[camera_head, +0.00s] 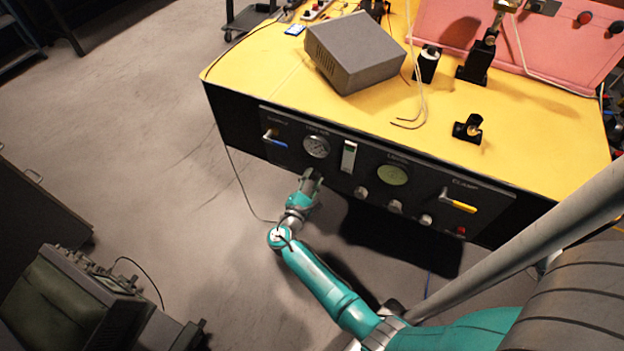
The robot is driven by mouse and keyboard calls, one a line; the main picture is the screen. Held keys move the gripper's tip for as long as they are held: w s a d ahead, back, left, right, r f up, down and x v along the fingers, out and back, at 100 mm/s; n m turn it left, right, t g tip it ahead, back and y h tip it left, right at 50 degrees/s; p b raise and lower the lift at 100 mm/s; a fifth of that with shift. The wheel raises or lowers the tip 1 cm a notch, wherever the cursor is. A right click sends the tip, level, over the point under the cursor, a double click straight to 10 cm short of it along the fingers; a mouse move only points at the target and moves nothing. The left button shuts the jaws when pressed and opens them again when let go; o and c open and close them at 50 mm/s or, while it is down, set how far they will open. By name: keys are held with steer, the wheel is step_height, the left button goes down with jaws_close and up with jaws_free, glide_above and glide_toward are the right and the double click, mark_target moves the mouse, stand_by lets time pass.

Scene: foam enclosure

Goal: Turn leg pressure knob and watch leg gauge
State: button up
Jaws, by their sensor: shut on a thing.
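A dark control panel (290,158) runs along the front of the yellow bench. My gripper (313,177) reaches up to the panel just below this gauge. It is shut on a knob there, which the fingers hide. A round green-faced gauge (393,175) is further right. Several silver knobs (361,193) stand in a row below it. The panel lettering is too small to read surely, so I cannot tell which gauge is marked for the leg.
A blue-handled lever (274,138) is left of the white gauge and a yellow-handled lever (459,204) is at the right. A narrow vertical indicator (349,156) stands between the gauges. A grey box (354,50) sits on the bench.

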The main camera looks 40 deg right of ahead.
steer(key=shift+m, duration=0.6)
steer(key=o, duration=1.1)
steer(key=shift+o, duration=0.2)
steer(key=shift+a, duration=0.1)
steer(key=v, duration=1.1)
steer(key=shift+s+a, duration=0.2)
steer(key=shift+a, duration=0.15)
steer(key=shift+f, duration=0.15)
steer(key=shift+f, duration=0.1)
